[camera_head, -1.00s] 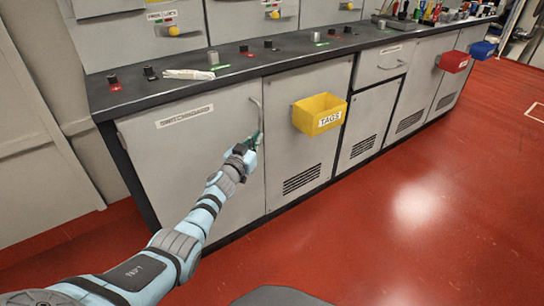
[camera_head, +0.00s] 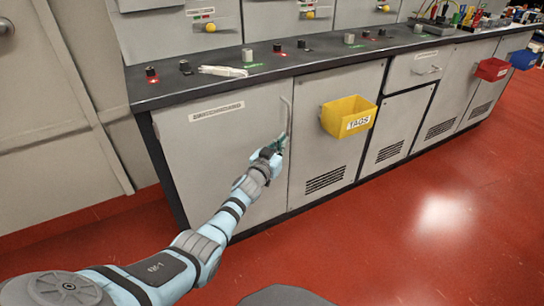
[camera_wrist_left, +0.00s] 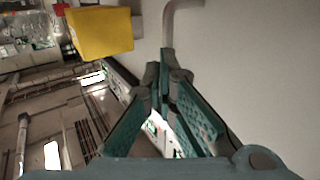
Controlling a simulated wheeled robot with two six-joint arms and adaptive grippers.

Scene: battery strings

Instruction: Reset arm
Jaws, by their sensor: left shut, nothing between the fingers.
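My left arm reaches in from the lower left in the head view. Its gripper (camera_head: 281,143) is at the lower end of the vertical handle (camera_head: 288,110) of the grey switchboard cabinet door (camera_head: 222,150). In the left wrist view, the dark green fingers (camera_wrist_left: 167,62) are together at their tips, with nothing seen between them. The pale handle (camera_wrist_left: 172,22) is just beyond the tips there; I cannot tell whether they touch. The door looks closed. My right gripper is not in view.
A yellow tags bin (camera_head: 345,121) hangs on the cabinet front right of the handle; it also shows in the left wrist view (camera_wrist_left: 102,32). The dark countertop (camera_head: 215,78) carries knobs and a pale object (camera_head: 222,71). Red floor (camera_head: 420,240) is clear at the right.

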